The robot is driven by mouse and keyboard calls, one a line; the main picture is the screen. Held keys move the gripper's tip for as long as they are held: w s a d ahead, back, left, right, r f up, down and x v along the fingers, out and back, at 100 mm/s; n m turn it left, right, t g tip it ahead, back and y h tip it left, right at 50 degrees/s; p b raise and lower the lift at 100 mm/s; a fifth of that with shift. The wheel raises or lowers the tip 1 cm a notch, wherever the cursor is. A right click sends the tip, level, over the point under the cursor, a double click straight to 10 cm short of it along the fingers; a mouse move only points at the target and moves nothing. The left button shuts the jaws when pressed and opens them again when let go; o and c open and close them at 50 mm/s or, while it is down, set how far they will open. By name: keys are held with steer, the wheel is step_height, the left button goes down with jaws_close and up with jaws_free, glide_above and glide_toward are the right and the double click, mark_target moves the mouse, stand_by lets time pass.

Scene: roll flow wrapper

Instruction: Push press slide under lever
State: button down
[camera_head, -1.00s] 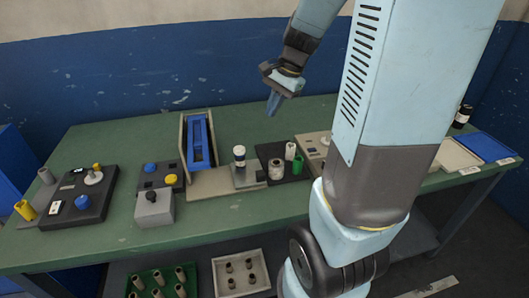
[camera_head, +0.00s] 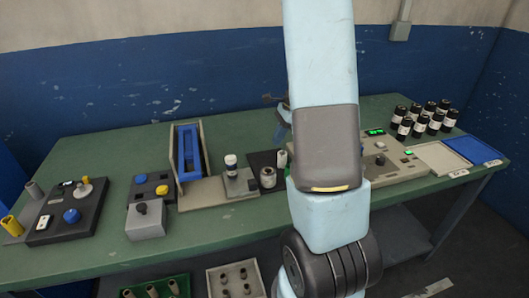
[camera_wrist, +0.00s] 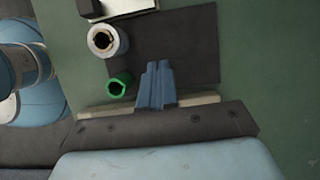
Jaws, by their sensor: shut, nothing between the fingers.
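The press, a blue lever frame (camera_head: 188,152) in an upright beige housing (camera_head: 174,160), stands at the back of the bench. On the beige base (camera_head: 205,192) in front sits a grey block (camera_head: 241,183), seemingly the slide, with a white and black roll (camera_head: 231,162) on it. My gripper (camera_head: 284,128) is right of the press, partly hidden behind my arm. In the wrist view its blue fingers (camera_wrist: 155,72) are together and empty over a black mat (camera_wrist: 190,45). A pale roll (camera_wrist: 107,40) and a green ring (camera_wrist: 119,83) are left of them.
Left of the press are a dark button panel (camera_head: 150,188), a grey knob box (camera_head: 146,219) and a black station (camera_head: 62,215). At right are a beige device (camera_head: 395,162), several dark bottles (camera_head: 420,118), a white tray (camera_head: 440,158) and a blue tray (camera_head: 472,150). My arm hides part of the bench.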

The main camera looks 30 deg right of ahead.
steer(key=x, duration=0.9)
steer(key=shift+a+f, duration=0.1)
steer(key=shift+f, duration=0.2)
steer(key=shift+w+a+r, duration=0.1)
steer(key=shift+a, duration=0.5)
steer(key=shift+w+a, duration=0.15)
steer(key=shift+a, duration=0.45)
steer(key=shift+w+a, duration=0.2)
steer(key=shift+a, duration=0.55)
steer(key=a, duration=0.4)
steer(key=w+a, duration=0.1)
steer(key=a, duration=0.3)
steer(key=w+a, duration=0.1)
steer(key=a, duration=0.4)
steer(key=shift+w+a, duration=0.1)
steer(key=shift+w, duration=0.15)
